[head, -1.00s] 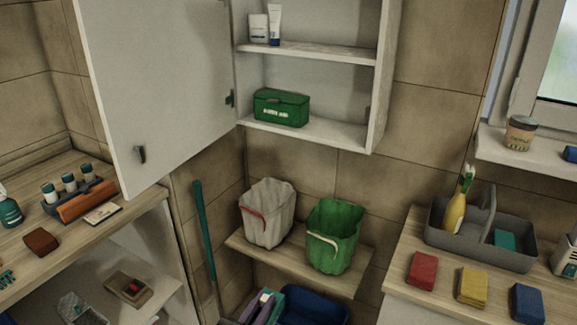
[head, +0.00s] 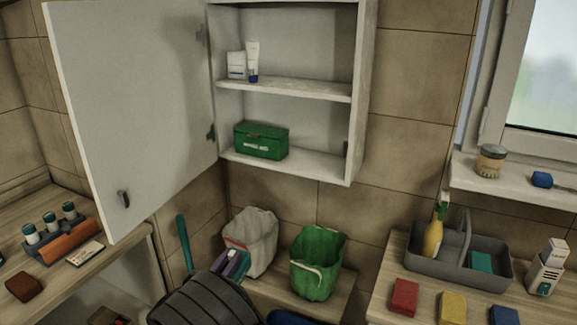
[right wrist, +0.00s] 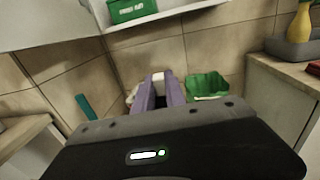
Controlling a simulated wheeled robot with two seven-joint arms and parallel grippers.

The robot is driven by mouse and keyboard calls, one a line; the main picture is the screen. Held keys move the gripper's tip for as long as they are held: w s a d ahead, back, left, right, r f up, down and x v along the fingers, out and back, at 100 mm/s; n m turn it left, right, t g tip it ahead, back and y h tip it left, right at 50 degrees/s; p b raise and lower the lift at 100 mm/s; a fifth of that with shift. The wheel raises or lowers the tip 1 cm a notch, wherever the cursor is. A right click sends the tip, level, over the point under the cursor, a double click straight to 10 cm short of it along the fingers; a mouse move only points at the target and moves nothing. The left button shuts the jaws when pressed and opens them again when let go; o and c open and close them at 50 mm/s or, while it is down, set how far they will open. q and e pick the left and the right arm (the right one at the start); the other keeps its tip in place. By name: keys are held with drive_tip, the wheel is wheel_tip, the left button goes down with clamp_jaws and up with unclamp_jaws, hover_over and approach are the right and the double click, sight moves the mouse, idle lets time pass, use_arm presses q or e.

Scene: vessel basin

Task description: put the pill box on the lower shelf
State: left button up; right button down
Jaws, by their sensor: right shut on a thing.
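My right gripper (head: 236,264) is at the lower middle of the head view, in front of the pale bucket and below the cabinet. In the right wrist view, its purple fingers (right wrist: 160,92) are shut on a small white thing, taken as the pill box (right wrist: 158,76). The fingers hide most of it. The open wall cabinet has a lower shelf (head: 310,172), which carries a green first-aid box (head: 261,141) at its left. The right part of that shelf is bare. My left gripper is not in view.
The cabinet door (head: 130,120) stands open to the left. The upper shelf (head: 300,89) holds a white tube and a small white container. A pale bucket (head: 252,232) and a green bucket (head: 318,265) stand below. A grey caddy (head: 490,272) sits on the right counter.

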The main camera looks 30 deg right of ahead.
drive_tip(key=w+d+r+g+p, duration=0.1)
drive_tip(key=w+d+r+p, duration=0.1)
drive_tip(key=d+r, duration=0.8)
drive_tip(key=w+d+r+m+h+p, duration=0.1)
drive_tip(key=w+d+r, duration=0.2)
drive_tip(key=d+r, duration=0.7)
wheel_tip(320, 180, up, 6)
drive_tip(key=shift+f+g+p, duration=0.2)
drive_tip(key=shift+g+p, duration=0.2)
drive_tip(key=shift+d, duration=0.2)
